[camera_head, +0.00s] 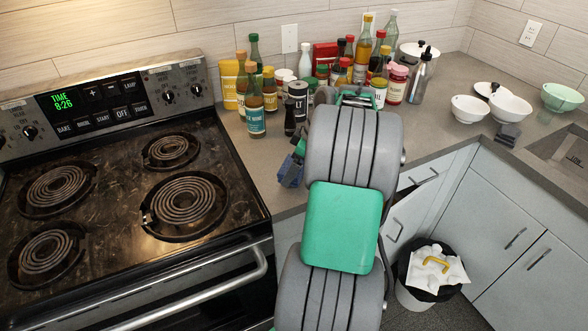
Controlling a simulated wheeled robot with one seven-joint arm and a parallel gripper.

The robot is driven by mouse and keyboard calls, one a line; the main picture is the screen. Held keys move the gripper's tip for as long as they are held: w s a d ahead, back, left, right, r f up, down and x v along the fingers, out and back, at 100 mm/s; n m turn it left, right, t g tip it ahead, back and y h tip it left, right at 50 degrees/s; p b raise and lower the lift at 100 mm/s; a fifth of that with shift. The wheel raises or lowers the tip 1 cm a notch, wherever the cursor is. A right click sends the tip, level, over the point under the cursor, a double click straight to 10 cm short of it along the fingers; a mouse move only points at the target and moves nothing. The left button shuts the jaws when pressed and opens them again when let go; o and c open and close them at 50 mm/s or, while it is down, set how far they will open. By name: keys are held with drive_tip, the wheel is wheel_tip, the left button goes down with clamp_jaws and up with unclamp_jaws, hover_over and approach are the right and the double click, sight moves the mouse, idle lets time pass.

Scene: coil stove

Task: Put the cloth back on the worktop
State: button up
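A crumpled-looking dark blue thing (291,170) shows at the worktop's front edge, just left of my arm. It may be the cloth, but it is small and partly covered by my arm, so I cannot tell whether it lies on the worktop or is held. The grey worktop (440,126) runs from the stove to the right corner. My arm reaches up the middle of the picture over the worktop's front edge. My gripper is hidden behind my own arm links, so its fingers and anything in them do not show.
Bottles and jars (256,115) crowd the back of the worktop. White bowls (469,109) and a small dark grey block (508,134) are at right, near the sink (565,150). The coil stove (150,240) is left. A bin (418,291) stands below the worktop.

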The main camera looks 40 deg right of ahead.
drive_tip(key=shift+f, duration=0.95)
drive_tip(key=o, duration=1.1)
drive_tip(key=shift+c, duration=0.2)
drive_tip(key=shift+r, duration=0.55)
drive_tip(key=p+v, duration=0.1)
drive_tip(key=v, duration=1)
drive_tip(key=w+a+r+m, duration=0.1)
drive_tip(key=w+a, duration=0.1)
drive_tip(key=a, duration=0.9)
drive_tip(key=w+a+m, duration=0.1)
drive_tip(key=w+a, duration=0.1)
drive_tip(key=a, duration=0.9)
drive_tip(key=s+a+f+m+h, duration=0.2)
drive_tip(key=s+a+f+m, duration=0.1)
drive_tip(key=s+a, duration=0.7)
drive_tip(key=shift+s+a+f+m, duration=0.3)
drive_tip(key=shift+a+f, duration=0.5)
